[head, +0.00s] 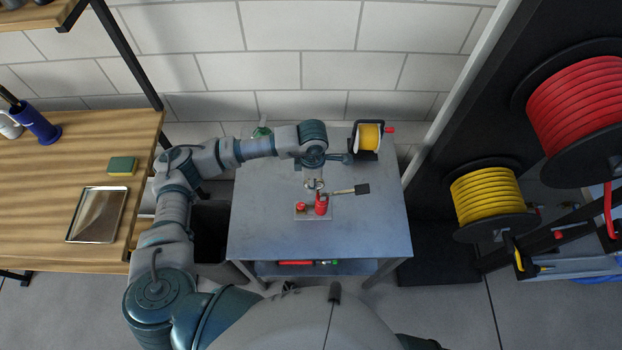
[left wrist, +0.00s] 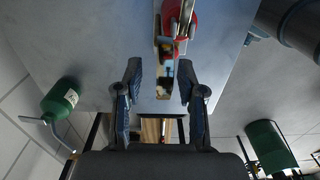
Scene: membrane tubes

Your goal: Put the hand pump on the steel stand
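The hand pump (head: 321,204) appears as a red cylinder on a small pale base plate, with a red knob and a lever ending in a black grip. It appears to rest on the grey metal-topped table, which looks like the steel stand (head: 265,225). In the left wrist view the pump's red part (left wrist: 178,20) is at the top centre. My left gripper (head: 314,181) points down beside the pump's far side. In the left wrist view its two fingers (left wrist: 160,80) are apart, with gaps to the pump parts seen between them. My right gripper is not in view.
A yellow reel (head: 368,138) stands at the table's back right, and a green bottle (head: 262,131) shows at its back left. A wooden bench (head: 40,180) holds a metal tray (head: 97,214) and a sponge (head: 122,166). Large hose reels are at right. The tabletop is mostly clear.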

